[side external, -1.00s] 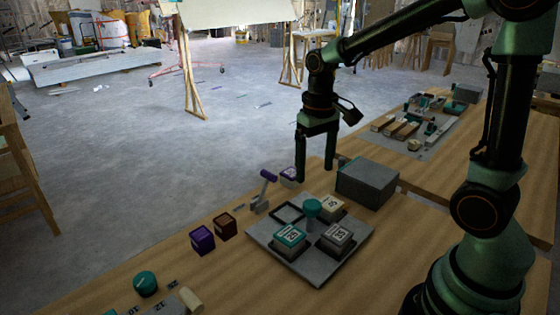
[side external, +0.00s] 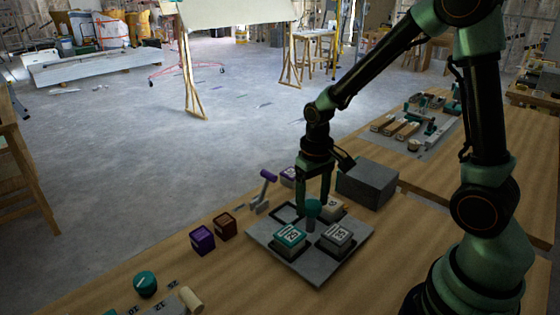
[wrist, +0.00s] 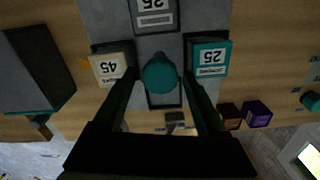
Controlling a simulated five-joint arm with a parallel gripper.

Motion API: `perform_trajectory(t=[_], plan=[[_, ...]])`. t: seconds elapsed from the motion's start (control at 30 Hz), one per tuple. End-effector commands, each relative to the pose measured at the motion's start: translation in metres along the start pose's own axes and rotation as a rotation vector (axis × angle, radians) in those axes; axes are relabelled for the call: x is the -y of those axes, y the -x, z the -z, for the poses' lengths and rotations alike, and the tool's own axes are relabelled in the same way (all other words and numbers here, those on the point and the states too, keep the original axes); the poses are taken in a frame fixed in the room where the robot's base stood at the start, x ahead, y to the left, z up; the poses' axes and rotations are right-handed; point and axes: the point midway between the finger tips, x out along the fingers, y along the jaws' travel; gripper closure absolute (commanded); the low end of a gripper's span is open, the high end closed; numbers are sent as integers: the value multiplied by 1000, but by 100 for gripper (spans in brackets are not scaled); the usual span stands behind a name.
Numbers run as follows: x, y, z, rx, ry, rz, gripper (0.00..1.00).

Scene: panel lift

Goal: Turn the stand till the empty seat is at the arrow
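The stand (side external: 318,274) is a grey square plate on the bench with a teal knob (side external: 312,208) at its middle. A teal block (side external: 289,237), a grey block (side external: 337,238) and a cream block (side external: 336,210) sit on it. The empty seat (wrist: 163,99), a dark square frame, lies on the lever's side of the knob; in the side view it is partly behind my gripper. My gripper (wrist: 161,76) is open, pointing down, with one finger on each side of the knob. Contact with the knob cannot be told. I cannot make out the arrow.
A lever with a purple handle (side external: 268,176) stands beyond the empty seat. A large grey box (side external: 367,184) is close on the right.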

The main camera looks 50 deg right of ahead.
Motion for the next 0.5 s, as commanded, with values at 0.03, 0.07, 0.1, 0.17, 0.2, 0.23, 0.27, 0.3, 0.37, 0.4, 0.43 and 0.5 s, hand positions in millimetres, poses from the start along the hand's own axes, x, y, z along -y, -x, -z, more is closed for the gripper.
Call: perform_trajectory(t=[0.03,0.07,0.1,0.17,0.2,0.23,0.27,0.3,0.37,0.4,0.43,0.5], plan=[[0,0,0,0,0,0,49],[0,0,0,0,0,0,61],[0,0,0,0,0,0,76],[0,0,0,0,0,0,99],[0,0,0,0,0,0,100],[0,0,0,0,0,0,100],[0,0,0,0,0,0,100],[0,0,0,0,0,0,100],[0,0,0,0,-1,0,100],[0,0,0,0,-2,0,100],[0,0,0,0,-3,0,100],[0,0,0,0,-9,0,100]])
